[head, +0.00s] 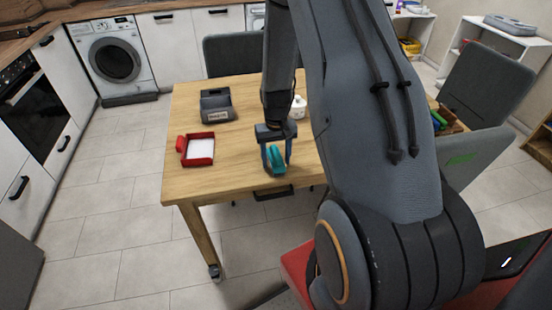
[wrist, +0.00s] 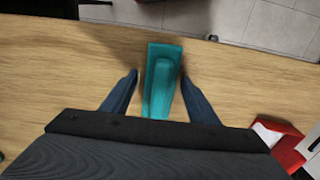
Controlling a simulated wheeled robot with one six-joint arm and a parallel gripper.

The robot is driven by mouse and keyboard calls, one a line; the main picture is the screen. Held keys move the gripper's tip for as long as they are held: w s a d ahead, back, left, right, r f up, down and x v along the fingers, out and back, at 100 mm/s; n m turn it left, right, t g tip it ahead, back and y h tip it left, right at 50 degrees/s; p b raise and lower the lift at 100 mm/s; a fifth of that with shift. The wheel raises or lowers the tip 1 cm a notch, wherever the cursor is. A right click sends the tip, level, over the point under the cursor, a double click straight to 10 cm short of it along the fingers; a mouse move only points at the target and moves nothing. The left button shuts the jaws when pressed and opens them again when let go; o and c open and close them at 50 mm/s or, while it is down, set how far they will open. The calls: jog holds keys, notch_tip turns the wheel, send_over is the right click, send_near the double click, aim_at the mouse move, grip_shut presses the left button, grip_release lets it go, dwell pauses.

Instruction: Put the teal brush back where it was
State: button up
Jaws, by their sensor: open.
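The teal brush (head: 276,160) is at the front part of the wooden table, at my gripper. In the wrist view the teal brush (wrist: 162,80) lies between the two fingers, with a gap on each side. My gripper (head: 275,158) points down over the table; its fingers also show in the wrist view (wrist: 160,92), spread apart. The near end of the brush is hidden behind the gripper body in the wrist view. I cannot tell whether the brush touches the table.
A red tray with a white insert (head: 201,149) is on the table's left, and a dark grey box with a label (head: 218,105) stands behind it. A white object (head: 298,107) is partly hidden behind my arm. Bare wooden tabletop (head: 236,158) lies between tray and gripper.

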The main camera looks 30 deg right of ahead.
aim_at(276, 153)
notch_tip(276, 153, up, 11)
jog(key=b, duration=0.3)
jog(key=shift+r, duration=0.1)
jog(key=shift+a+r, duration=0.2)
jog(key=shift+r, duration=0.35)
jog(key=s+a+r+n+t, duration=0.1)
jog(key=s+a+r+n, duration=0.2)
jog(key=s+a, duration=1.1)
notch_tip(276, 153, up, 3)
jog(key=shift+s+a+r, duration=0.1)
jog(key=shift+s+a, duration=0.25)
jog(key=shift+s, duration=0.2)
